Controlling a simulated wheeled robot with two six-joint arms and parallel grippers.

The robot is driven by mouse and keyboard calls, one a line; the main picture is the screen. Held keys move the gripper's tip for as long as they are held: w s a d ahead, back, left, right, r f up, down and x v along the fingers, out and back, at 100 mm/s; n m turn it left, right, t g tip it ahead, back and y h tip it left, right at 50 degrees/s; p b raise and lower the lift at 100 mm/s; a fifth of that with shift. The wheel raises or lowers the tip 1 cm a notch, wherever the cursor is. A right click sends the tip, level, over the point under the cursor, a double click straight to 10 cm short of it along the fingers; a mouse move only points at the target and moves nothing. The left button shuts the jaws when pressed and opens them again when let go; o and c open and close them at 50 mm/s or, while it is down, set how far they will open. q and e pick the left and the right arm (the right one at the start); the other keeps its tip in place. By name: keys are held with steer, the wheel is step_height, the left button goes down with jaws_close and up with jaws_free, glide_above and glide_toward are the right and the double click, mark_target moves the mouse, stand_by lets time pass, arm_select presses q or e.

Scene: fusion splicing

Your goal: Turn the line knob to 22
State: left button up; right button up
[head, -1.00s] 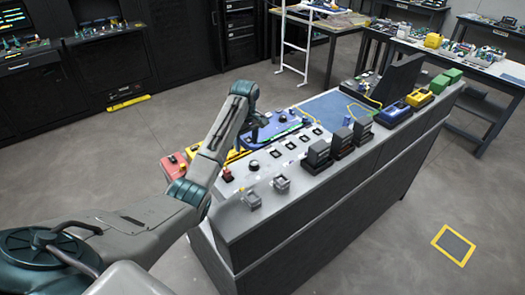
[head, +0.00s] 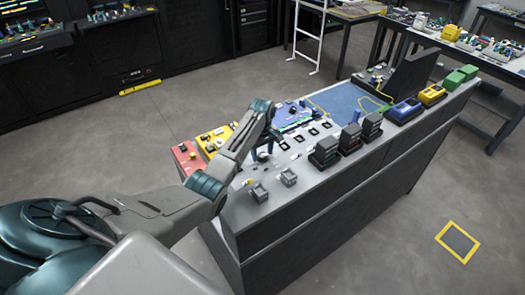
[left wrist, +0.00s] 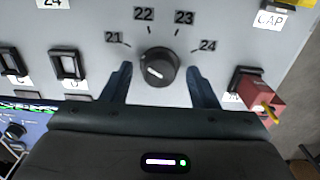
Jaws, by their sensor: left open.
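The line knob (left wrist: 157,67) is a round black dial on the grey panel, with labels 21, 22, 23 and 24 in an arc above it. Its short white mark slants toward the left, on the 21 side; the exact setting is hard to tell. My left gripper (left wrist: 160,88) is open, one finger on each side of the knob, with visible gaps. In the head view my left gripper (head: 262,150) points down at the panel of the bench (head: 240,205), and the knob is hidden there. My right gripper is out of view.
A red block with a yellow tip (left wrist: 262,100) stands just right of the right finger. Black-framed switches (left wrist: 67,66) lie to the left. Grey clamps (head: 288,177) and dark boxes (head: 325,150) stand along the bench's near edge.

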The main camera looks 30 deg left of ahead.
arm_select(q)
steer(key=c, duration=1)
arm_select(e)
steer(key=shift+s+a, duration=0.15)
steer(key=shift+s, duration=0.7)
arm_select(q)
steer(key=shift+r+m+p, duration=0.1)
steer(key=shift+m+p, duration=0.25)
steer(key=shift+m, duration=0.15)
steer(key=shift+m+p, duration=0.55)
steer(key=shift+m, duration=0.55)
steer(key=shift+w+m+p, duration=0.1)
steer(key=shift+m+p, duration=0.7)
steer(key=shift+m, duration=1.5)
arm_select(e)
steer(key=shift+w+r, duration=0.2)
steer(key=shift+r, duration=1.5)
